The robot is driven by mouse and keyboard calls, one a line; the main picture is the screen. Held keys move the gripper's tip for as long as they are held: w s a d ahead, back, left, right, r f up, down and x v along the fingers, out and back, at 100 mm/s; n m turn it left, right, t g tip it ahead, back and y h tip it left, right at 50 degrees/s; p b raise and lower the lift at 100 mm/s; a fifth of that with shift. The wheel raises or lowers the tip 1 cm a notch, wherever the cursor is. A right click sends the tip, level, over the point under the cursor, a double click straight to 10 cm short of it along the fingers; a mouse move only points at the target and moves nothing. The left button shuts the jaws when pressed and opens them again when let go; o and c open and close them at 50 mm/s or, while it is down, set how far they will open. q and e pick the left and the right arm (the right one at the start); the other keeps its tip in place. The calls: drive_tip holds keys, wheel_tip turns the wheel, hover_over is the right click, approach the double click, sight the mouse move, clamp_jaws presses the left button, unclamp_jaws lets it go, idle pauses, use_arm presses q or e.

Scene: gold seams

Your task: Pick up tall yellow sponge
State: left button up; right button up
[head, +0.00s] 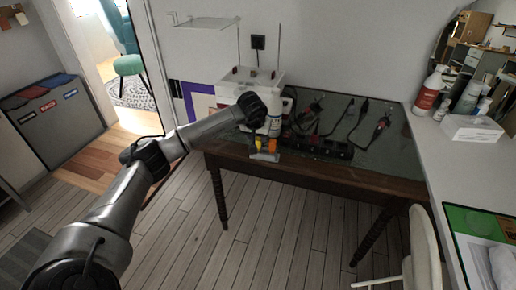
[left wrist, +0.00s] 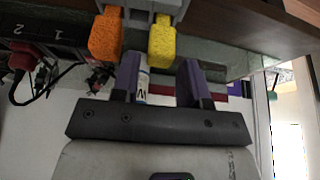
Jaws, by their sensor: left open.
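The tall yellow sponge (left wrist: 161,42) stands beside an orange sponge (left wrist: 104,38) in a grey holder (left wrist: 140,8) in the left wrist view. In the head view the yellow sponge (head: 258,144) is at the table's front edge, left of the orange one (head: 271,146). My left gripper (left wrist: 158,78) is open, with nothing held between its two dark fingers. The yellow sponge lies ahead of the gap between the fingers and looks apart from them. In the head view my left wrist (head: 252,108) is just above the sponges, and its fingers are hard to make out. My right gripper is not in view.
The dark table (head: 385,165) carries a white machine (head: 250,78), black cables and red-handled tools (head: 316,108). A white bottle (left wrist: 143,86) shows between the fingers, behind them. A white chair (head: 424,250) stands at the right. The floor before the table is clear.

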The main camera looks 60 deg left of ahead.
use_arm(q)
drive_tip(key=x, duration=0.2)
drive_tip(key=shift+f+b, duration=0.3)
drive_tip(key=c, duration=0.7)
drive_tip(key=shift+o, duration=0.2)
drive_tip(key=shift+r, duration=0.1)
